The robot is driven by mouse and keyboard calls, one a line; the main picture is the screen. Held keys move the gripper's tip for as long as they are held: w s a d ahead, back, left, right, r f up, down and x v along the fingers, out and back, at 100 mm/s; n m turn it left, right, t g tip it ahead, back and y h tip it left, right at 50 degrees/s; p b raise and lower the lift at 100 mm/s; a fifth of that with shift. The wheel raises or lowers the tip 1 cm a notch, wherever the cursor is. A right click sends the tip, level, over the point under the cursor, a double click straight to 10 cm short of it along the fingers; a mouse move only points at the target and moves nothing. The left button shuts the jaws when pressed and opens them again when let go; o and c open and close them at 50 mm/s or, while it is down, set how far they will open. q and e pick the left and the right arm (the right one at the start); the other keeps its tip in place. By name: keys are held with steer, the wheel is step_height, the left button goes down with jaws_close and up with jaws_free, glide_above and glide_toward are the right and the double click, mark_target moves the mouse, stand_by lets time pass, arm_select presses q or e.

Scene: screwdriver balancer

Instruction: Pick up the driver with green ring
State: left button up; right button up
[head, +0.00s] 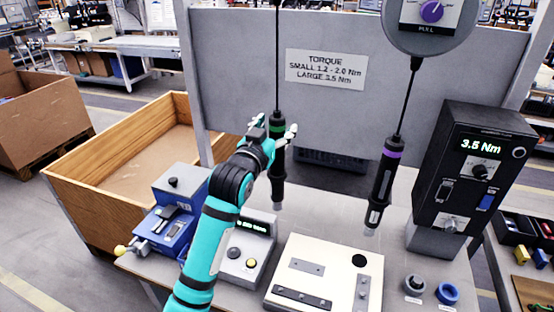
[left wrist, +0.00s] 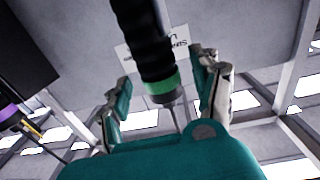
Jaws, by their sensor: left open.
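The black driver with the green ring (head: 277,150) hangs upright from a cable at the middle of the head view. In the left wrist view, this driver (left wrist: 150,45) and its green ring lie between the two open fingers. My left gripper (head: 278,132) is open around the upper part of the driver, near the ring. In the left wrist view the fingers of the left gripper (left wrist: 168,95) stand apart on both sides of it, and I cannot tell whether either touches. My right gripper is not in view.
A driver with a purple ring (head: 384,175) hangs to the right. Below are a cream plate (head: 330,270), a small grey box with buttons (head: 248,255) and a blue vise (head: 172,222). A black controller reading 3.5 Nm (head: 470,165) stands at right. A grey panel (head: 240,60) rises behind.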

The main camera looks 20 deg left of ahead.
arm_select(q)
steer(key=shift+w, duration=0.9)
steer(key=shift+c, duration=0.4)
jaws_close()
steer(key=shift+s, duration=0.1)
